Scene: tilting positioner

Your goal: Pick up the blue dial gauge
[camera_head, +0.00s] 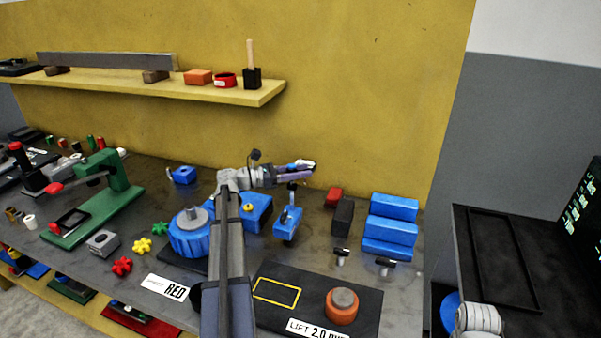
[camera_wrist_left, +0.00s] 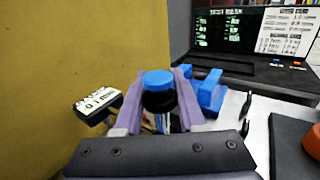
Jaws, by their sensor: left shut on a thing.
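My left gripper (camera_head: 298,172) is raised over the back of the bench, near the yellow wall, with its purple fingers pointing right. In the left wrist view the fingers (camera_wrist_left: 160,106) are shut on the blue dial gauge (camera_wrist_left: 158,82), which shows a round blue top over a black body. Its lower part is mostly hidden between the fingers and behind the gripper's dark body. My right gripper is not in view.
A blue clamp-like piece (camera_head: 287,222) stands below the gripper. A blue stepped block (camera_head: 390,228), a black block (camera_head: 343,217) and a red piece (camera_head: 333,196) stand to the right. A black pad (camera_head: 364,312) bears an orange puck (camera_head: 341,308). A shelf (camera_head: 200,88) hangs behind.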

